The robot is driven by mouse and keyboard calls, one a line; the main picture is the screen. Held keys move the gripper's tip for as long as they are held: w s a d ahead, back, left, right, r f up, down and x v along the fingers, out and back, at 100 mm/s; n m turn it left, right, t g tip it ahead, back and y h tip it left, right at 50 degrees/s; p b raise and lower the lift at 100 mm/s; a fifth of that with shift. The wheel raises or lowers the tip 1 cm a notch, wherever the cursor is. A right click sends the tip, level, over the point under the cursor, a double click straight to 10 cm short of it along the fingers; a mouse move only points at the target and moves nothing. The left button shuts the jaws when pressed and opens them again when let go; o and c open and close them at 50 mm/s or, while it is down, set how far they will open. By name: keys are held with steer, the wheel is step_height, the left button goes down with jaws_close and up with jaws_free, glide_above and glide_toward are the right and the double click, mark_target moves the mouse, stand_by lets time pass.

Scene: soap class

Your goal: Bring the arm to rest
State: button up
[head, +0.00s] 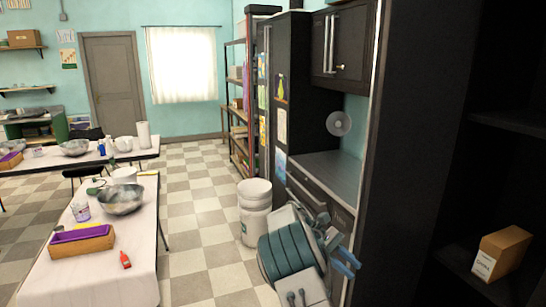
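My arm is folded low in front of me, at the lower middle of the head view, with teal bands on its grey links. My gripper (347,263) is at the right end of it, with two blue fingers pointing right. The fingers stand a little apart and nothing shows between them. The gripper is in front of the dark counter unit, and I cannot tell how near it is to the front.
A table (85,283) with a purple-lined box (82,243), a metal bowl (121,200) and a red bottle (125,260) stands left. White buckets (255,212) stand beyond my arm. A dark shelf with a cardboard box (502,253) is right. Checkered floor is clear between table and buckets.

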steer(key=s+a+r+m+t+y+b, duration=0.1)
steer(key=s+m+t+y, duration=0.3)
steer(key=s, duration=1)
steer(key=s+a+r+m+t+y+b, duration=0.2)
steer(key=s+a+m+t+y+b, duration=0.1)
steer(key=s, duration=1.1)
steer(key=a+m+t+y, duration=0.1)
steer(key=m+t+y, duration=0.1)
steer(key=t+y, duration=0.1)
steer(key=shift+s+a+r+m+t+b, duration=0.2)
steer(key=shift+s+m+t+b, duration=0.15)
steer(key=shift+t, duration=0.45)
